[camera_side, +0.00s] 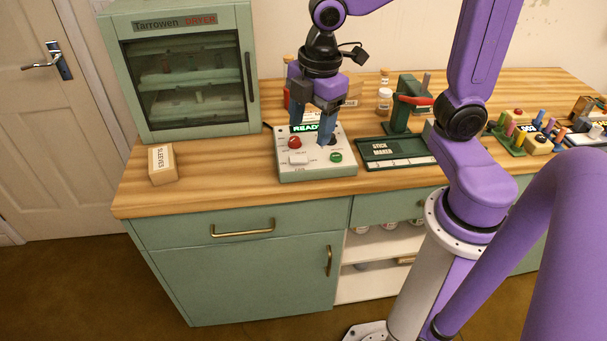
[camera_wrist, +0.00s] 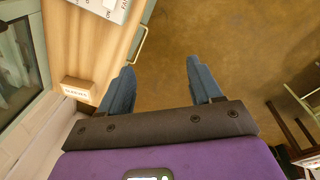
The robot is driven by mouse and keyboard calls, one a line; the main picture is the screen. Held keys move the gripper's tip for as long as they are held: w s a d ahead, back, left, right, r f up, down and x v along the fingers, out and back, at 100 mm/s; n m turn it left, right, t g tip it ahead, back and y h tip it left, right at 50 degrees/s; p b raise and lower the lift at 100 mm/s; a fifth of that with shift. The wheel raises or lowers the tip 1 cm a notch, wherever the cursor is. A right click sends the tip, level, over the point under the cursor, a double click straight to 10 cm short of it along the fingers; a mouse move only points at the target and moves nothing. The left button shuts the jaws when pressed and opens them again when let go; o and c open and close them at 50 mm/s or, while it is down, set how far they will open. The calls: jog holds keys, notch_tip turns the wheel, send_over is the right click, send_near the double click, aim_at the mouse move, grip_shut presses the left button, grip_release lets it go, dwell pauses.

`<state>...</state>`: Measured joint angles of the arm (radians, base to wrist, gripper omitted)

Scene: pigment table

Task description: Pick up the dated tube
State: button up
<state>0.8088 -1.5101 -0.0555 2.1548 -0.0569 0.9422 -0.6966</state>
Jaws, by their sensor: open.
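No tube that I can read as dated is distinct in either view. Small items lie on the shelves of the green dryer (camera_side: 180,80), behind its dark glass, too faint to identify. My gripper (camera_side: 311,133) is open, with two blue fingers pointing down, and appears in front of or above the control box with a "READY" display (camera_side: 318,166). In the wrist view my gripper (camera_wrist: 160,66) has nothing between its fingers. Part of the control box also shows at the top of that view (camera_wrist: 112,8). My gripper hides some of the control box and things behind it.
The dryer door is shut, its handle (camera_side: 250,77) at the right. A "SLEEVES" box (camera_side: 162,164) sits near the counter's front left. A green "STICK MAKER" (camera_side: 396,153) stands right of the control box, with coloured sticks (camera_side: 503,133) farther right. Bare counter (camera_side: 225,160) lies between dryer and front edge.

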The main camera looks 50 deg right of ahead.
jog(key=s+f+m, duration=0.1)
jog(key=s, duration=0.4)
jog(key=s+d+f+m, duration=0.1)
jog(key=s, duration=0.3)
jog(key=s+d+f+m+g, duration=0.1)
jog(key=s, duration=0.4)
jog(key=shift+s+f+m, duration=0.1)
jog(key=shift+s+m, duration=0.2)
jog(key=shift+m, duration=0.1)
jog(key=shift+w, duration=0.15)
